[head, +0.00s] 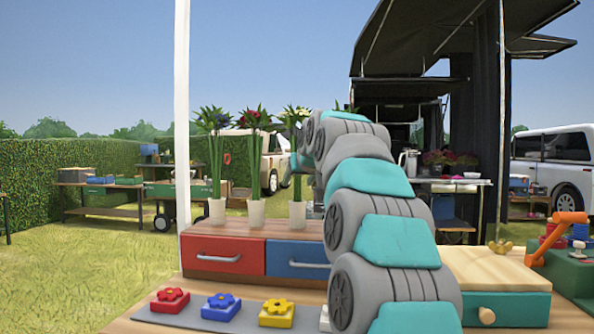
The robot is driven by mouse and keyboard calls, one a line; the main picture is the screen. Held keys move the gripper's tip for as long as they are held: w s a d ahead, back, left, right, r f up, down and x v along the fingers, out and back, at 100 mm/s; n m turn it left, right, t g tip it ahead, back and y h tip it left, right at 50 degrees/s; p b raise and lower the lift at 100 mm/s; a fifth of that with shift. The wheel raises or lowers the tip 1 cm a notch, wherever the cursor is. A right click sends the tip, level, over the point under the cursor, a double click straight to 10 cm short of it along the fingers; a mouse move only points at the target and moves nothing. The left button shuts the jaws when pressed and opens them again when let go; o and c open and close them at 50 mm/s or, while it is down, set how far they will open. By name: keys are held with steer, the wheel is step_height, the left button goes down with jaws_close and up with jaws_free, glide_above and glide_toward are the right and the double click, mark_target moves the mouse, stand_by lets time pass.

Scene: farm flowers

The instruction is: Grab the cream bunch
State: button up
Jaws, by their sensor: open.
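The cream bunch (297,114) has pale cream-yellow heads on long green stems. It stands upright in a white vase (297,214) on top of the drawer unit, just left of my arm. A bunch with blue-purple heads (212,118) and a bunch with red heads (254,118) stand in similar vases to its left. My arm rises from the front right and reaches toward the bunches. My gripper is hidden behind my own arm links, so its distance from the cream bunch cannot be seen.
The unit has a red drawer (223,257) and a blue drawer (292,260). Red, blue and yellow flower blocks (277,313) lie in front on a grey strip. A wooden box with a teal drawer (508,308) stands right. A white pole (182,120) rises at left.

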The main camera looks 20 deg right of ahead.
mark_target(295, 185)
steer(key=x, duration=0.4)
steer(key=shift+w+f, duration=0.2)
steer(key=shift+w, duration=0.1)
jaws_close()
steer(key=shift+r, duration=0.1)
